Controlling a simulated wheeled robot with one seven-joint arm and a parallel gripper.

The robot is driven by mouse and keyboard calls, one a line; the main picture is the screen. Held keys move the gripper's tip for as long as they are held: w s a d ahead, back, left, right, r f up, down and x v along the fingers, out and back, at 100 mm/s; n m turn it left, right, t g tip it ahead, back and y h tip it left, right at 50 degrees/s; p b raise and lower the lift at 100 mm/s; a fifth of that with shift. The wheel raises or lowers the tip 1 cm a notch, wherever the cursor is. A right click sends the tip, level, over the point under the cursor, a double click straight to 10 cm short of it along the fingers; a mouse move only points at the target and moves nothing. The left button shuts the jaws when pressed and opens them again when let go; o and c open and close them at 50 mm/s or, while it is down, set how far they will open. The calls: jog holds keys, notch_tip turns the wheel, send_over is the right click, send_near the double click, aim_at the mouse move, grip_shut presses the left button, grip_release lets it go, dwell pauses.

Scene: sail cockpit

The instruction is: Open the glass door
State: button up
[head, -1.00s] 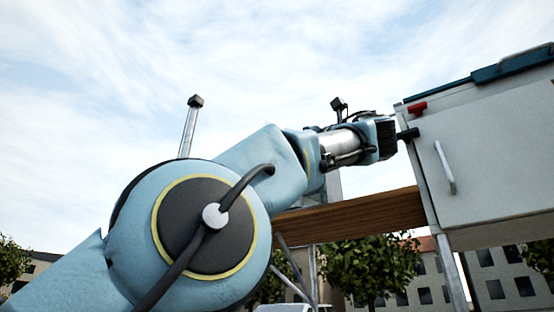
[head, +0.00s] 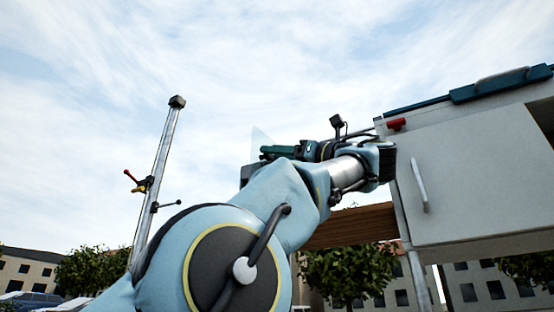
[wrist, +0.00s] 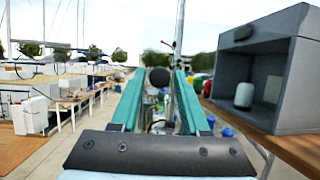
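My gripper (wrist: 160,75) has two teal fingers, with a round black knob (wrist: 160,79) between their tips. The fingers appear closed against its sides. A pale, see-through panel (wrist: 153,33) rises behind the knob and looks like the glass door; its edges are faint. In the head view a pale triangle (head: 262,140) above my arm may be its corner. The gripper (head: 270,152) points left there, its tips partly hidden by my arm. In the wrist view the grey box (wrist: 300,88) at right has an open front, with a white canister (wrist: 244,94) inside.
A white cabinet (head: 475,180) with a vertical handle (head: 419,185) stands right of my arm in the head view. A wooden beam (head: 350,226) runs below the arm. A thin pole (head: 158,180) stands at left. Tables with goods (wrist: 75,92) line the left of the wrist view.

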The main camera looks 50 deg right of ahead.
jog(key=shift+o, duration=1.1)
jog(key=v, duration=1)
jog(key=shift+s+b, duration=0.35)
jog(key=shift+s, duration=0.05)
jog(key=shift+s+f, duration=0.1)
jog(key=shift+f, duration=0.05)
